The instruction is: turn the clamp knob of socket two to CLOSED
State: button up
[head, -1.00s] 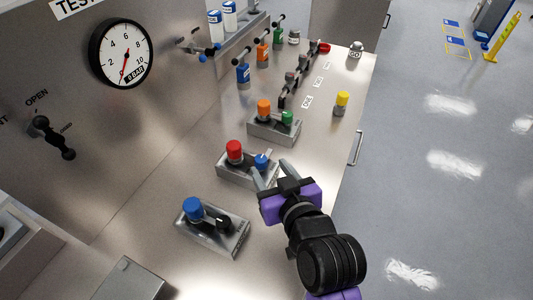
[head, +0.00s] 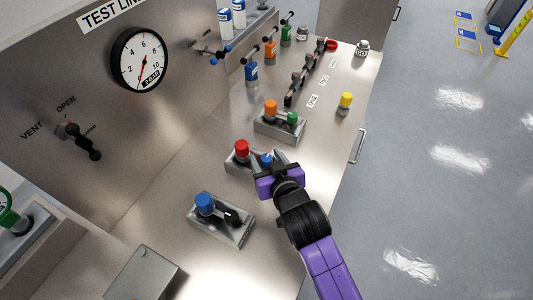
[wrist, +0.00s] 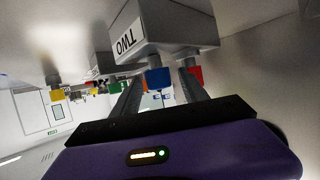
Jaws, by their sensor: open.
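Socket two is a grey metal block (head: 233,166), the middle one of three on the bench. Its label reads TWO, upside down, in the wrist view (wrist: 127,40). It carries a red cap (head: 241,147) and a smaller blue clamp knob (head: 266,159). In the wrist view the blue knob (wrist: 159,78) shows between the tips of my two fingers, and the red cap (wrist: 196,75) is behind the right finger. My gripper (head: 272,158) is open, with one finger either side of the blue knob. I cannot tell whether either touches it. The CLOSED marking is not readable.
A block with a blue cap (head: 204,203) and black knob stands in front. A block with an orange cap (head: 270,107) and green knob (head: 292,118) stands behind. A yellow-topped piece (head: 346,101) stands near the right edge. A pressure gauge (head: 139,59) is on the panel.

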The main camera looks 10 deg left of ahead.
jog(key=shift+w, duration=0.15)
grip_shut()
